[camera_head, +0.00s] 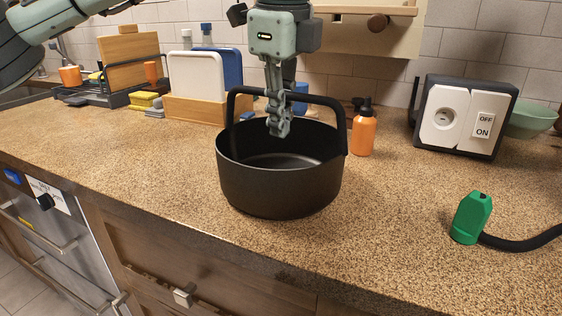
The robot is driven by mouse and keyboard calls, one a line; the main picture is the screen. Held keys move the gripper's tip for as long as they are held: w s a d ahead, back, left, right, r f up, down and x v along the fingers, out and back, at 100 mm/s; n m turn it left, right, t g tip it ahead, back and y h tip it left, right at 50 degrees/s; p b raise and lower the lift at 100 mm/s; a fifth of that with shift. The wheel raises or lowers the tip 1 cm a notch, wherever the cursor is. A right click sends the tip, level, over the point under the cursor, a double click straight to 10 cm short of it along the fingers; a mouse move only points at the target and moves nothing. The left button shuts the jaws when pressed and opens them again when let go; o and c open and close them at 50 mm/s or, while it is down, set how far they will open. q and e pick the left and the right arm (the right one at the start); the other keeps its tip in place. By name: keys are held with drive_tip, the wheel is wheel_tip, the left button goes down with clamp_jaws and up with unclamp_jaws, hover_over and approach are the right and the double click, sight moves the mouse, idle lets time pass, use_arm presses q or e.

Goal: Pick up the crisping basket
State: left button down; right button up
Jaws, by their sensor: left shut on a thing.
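The crisping basket (278,190) is a round black pot-like basket with a tall arched handle, at the middle of the counter near its front edge. It is upright and looks empty. My left gripper (279,125) points down over the basket and is shut on the top bar of the handle. Its fingertips reach below the bar, above the basket's opening. I cannot tell whether the basket's bottom touches the counter. My right gripper is not in view.
An orange bottle (362,132) stands close to the right of the basket. Behind it is a wooden rack (195,108) with cutting boards. A switch and socket box (464,117) and a green plug (470,217) with a black cable are at right.

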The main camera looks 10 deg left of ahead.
use_arm(q)
drive_tip(key=shift+r, duration=0.15)
wheel_tip(320, 180, up, 4)
drive_tip(key=shift+r+b, duration=0.1)
drive_tip(key=shift+b, duration=0.2)
drive_tip(key=s+a+r, duration=0.5)
drive_tip(key=a+r, duration=0.1)
drive_tip(key=a, duration=0.4)
drive_tip(key=shift+a+r, duration=0.3)
drive_tip(key=shift+r, duration=0.05)
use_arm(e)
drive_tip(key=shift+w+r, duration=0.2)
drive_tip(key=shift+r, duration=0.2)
use_arm(q)
drive_tip(key=c, duration=2.2)
unclamp_jaws()
drive_tip(key=shift+w+f, duration=0.1)
clamp_jaws()
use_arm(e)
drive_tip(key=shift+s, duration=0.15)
